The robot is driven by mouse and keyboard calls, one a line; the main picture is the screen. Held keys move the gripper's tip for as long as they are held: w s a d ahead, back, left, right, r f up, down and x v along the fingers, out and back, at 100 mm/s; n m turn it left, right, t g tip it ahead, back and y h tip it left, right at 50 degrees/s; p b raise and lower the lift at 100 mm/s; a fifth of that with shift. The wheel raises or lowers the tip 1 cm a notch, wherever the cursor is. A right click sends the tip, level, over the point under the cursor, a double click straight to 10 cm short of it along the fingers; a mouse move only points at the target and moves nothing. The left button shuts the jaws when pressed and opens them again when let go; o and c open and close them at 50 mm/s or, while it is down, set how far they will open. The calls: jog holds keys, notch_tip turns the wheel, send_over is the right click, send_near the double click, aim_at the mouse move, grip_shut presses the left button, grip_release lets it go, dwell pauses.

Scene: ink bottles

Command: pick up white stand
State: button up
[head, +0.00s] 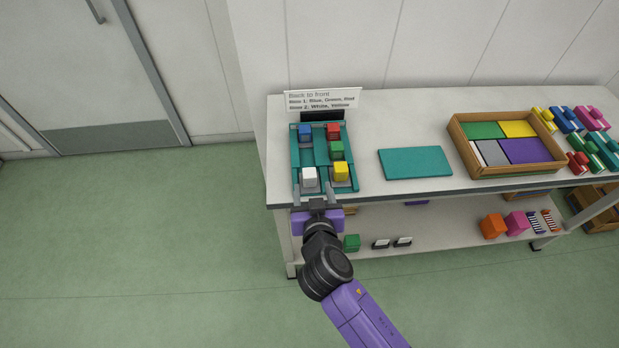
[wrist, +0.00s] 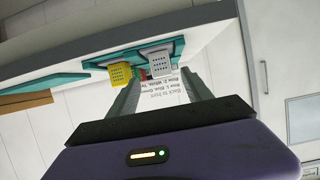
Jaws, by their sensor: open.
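The white stand (head: 309,176) is a small block at the front left of the teal rack (head: 295,152) on the table. It also shows in the wrist view (wrist: 160,62), with dark dots on its face. My gripper (head: 315,191) is open and empty at the table's front edge, just in front of the white stand. In the wrist view my gripper's fingers (wrist: 160,80) point toward the stand, which appears between the tips. I cannot tell the exact gap. A yellow stand (head: 341,170) stands close to the right of the white one in the head view.
Blue (head: 305,131), red (head: 333,130) and green (head: 336,149) stands are further back in the rack. A sign (head: 322,98) is behind it. A teal mat (head: 415,163) and wooden tray (head: 464,152) lie to the right. A lower shelf (head: 450,230) holds several small items.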

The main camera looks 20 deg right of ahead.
aim_at(310, 179)
jog(key=p+x, duration=0.1)
jog(key=x, duration=0.6)
jog(key=shift+w+r+p, duration=0.1)
jog(key=shift+w+p, duration=0.15)
jog(key=shift+p, duration=0.1)
jog(key=shift+a, duration=0.1)
grip_shut()
